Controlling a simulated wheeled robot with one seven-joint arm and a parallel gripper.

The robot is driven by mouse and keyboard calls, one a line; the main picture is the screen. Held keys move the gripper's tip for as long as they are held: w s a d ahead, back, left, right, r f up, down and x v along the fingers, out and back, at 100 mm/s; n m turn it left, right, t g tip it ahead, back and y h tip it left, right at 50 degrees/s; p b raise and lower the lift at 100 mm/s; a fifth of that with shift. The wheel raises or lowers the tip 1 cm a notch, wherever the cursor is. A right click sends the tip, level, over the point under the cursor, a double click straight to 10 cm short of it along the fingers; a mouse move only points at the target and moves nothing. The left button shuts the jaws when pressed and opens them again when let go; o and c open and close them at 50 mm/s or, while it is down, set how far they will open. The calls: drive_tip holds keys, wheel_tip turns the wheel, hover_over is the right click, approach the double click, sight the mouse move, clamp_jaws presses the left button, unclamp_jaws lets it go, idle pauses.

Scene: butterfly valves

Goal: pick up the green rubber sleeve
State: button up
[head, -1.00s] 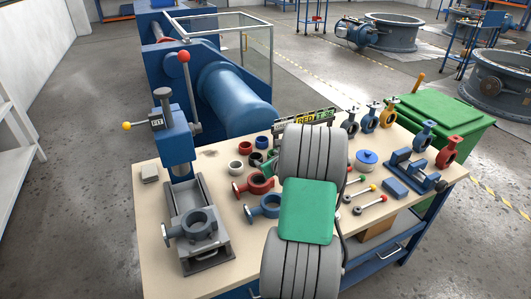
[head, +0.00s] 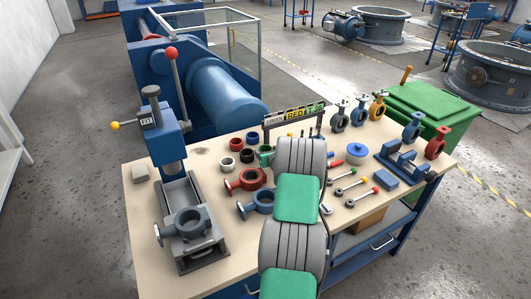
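The green rubber sleeve (head: 265,153) is a small ring on the wooden bench top, at the right end of a small group of sleeves. It stands close to the left of my grey and green arm, which partly crowds the view of it. My gripper is not visible; my own arm links cover the middle of the bench in front of the camera. Whether it is open or shut does not show.
Red (head: 236,144), white (head: 228,164), black (head: 247,156) and blue (head: 252,138) sleeves sit beside the green one. Red (head: 246,180) and blue (head: 257,203) valve bodies lie nearer. A press (head: 168,140) stands left, a sign (head: 293,115) behind, and a vise (head: 408,168) right.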

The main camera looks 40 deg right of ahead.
drive_tip(key=c, duration=1)
drive_tip(key=shift+r, duration=0.1)
